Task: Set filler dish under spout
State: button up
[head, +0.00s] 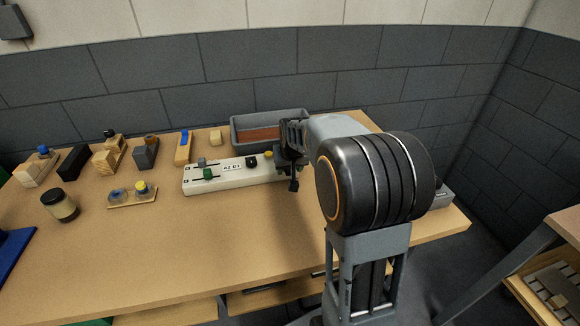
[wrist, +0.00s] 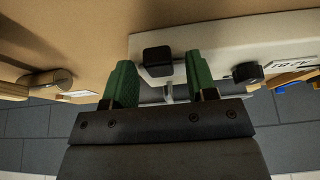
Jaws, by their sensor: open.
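My gripper (head: 285,177) is at the right end of a long white panel (head: 228,175) on the wooden table. In the wrist view, the green fingers of my gripper (wrist: 158,75) are spread apart on either side of a black block (wrist: 157,58) on the white panel (wrist: 218,45). A small pale grey part (wrist: 168,92) shows between the fingers; I cannot tell whether it is a spout. Nothing is clearly held. A small board (head: 128,204) carries small cups or jars; I cannot tell whether one is the filler dish. My arm hides the table behind the gripper.
A grey bin (head: 237,126) with a brown inside stands at the back. Several wooden and dark blocks line the table's back left. A dark-lidded jar (head: 62,207) and a blue item (head: 12,252) are at left. The table's front middle (head: 170,260) is clear.

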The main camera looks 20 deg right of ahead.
jog(key=p+v, duration=0.1)
jog(key=v, duration=1.3)
jog(key=shift+f, duration=0.1)
